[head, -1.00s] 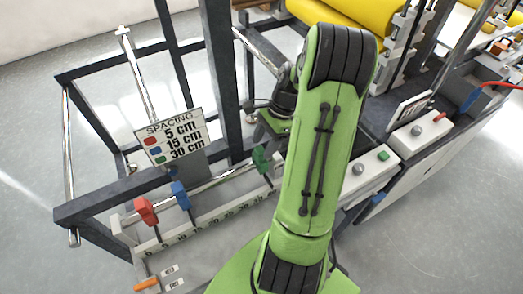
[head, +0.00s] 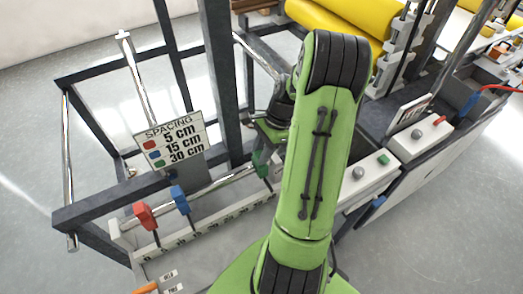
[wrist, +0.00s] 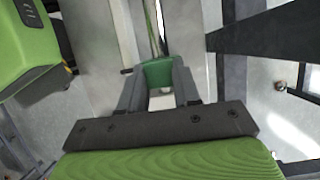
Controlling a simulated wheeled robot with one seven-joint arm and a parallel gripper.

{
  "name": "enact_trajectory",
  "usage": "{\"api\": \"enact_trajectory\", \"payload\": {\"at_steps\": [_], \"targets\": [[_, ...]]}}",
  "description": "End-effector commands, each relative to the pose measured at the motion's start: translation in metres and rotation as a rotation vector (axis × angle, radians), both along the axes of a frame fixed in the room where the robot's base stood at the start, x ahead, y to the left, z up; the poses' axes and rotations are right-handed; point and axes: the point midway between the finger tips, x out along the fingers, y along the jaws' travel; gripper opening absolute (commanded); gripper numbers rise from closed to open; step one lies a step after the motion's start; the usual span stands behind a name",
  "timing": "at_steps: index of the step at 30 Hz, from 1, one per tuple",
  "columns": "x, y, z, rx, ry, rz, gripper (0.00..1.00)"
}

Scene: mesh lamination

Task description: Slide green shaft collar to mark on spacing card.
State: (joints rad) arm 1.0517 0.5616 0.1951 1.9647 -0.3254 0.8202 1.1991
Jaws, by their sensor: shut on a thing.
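The green shaft collar (head: 261,163) sits on the silver shaft (head: 222,178), to the right of the blue collar (head: 180,198) and the red collar (head: 145,215). The spacing card (head: 171,141) reads red 5 cm, blue 15 cm, green 30 cm. A numbered ruler strip (head: 205,228) runs below the shaft; its numbers near the green collar are hard to read. In the wrist view, my gripper (wrist: 158,82) has its two fingers shut on the green collar (wrist: 157,73). In the head view, my arm hides the fingers.
Dark frame posts (head: 222,75) rise close behind the shaft and beside my arm. A white control box (head: 362,172) with a green button stands to the right. Yellow rolls (head: 330,28) lie behind. An orange-handled tool (head: 147,288) lies at the bench's front.

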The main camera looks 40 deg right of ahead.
Motion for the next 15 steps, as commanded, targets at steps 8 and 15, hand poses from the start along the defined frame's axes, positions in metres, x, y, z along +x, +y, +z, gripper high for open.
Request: {"api": "enact_trajectory", "payload": {"at_steps": [8,15], "targets": [[0.014,0.046,0.002,0.004,0.001,0.008,0.0],[0.027,0.093,0.002,0.003,0.0,0.007,0.0]]}}
